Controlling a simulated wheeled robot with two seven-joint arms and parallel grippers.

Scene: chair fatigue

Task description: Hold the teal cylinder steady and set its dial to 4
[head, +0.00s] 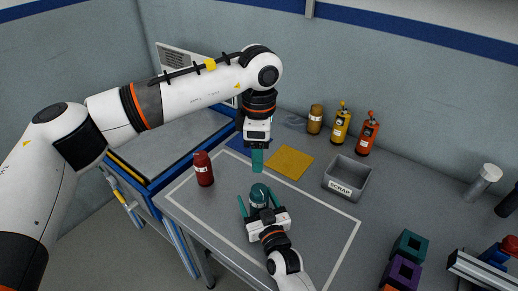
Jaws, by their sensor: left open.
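The teal cylinder (258,194) stands upright inside the marked area of the grey table, with a pale band below its teal top. My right gripper (259,202) comes in from the bottom edge, low over the table. Its teal fingers stand on either side of the cylinder, with small gaps visible between fingers and cylinder. My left gripper (257,162) points down, just behind and above the cylinder in the picture, apart from it. It is open and empty, its fingers seen nearly edge-on. The dial's numbers are too small to read.
A red cylinder (203,169) stands to the left. A yellow mat (290,162) and a grey SCRAP bin (347,177) lie to the right. Bottles (341,124) line the back wall. Coloured blocks (409,246) sit at lower right. The table's middle right is clear.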

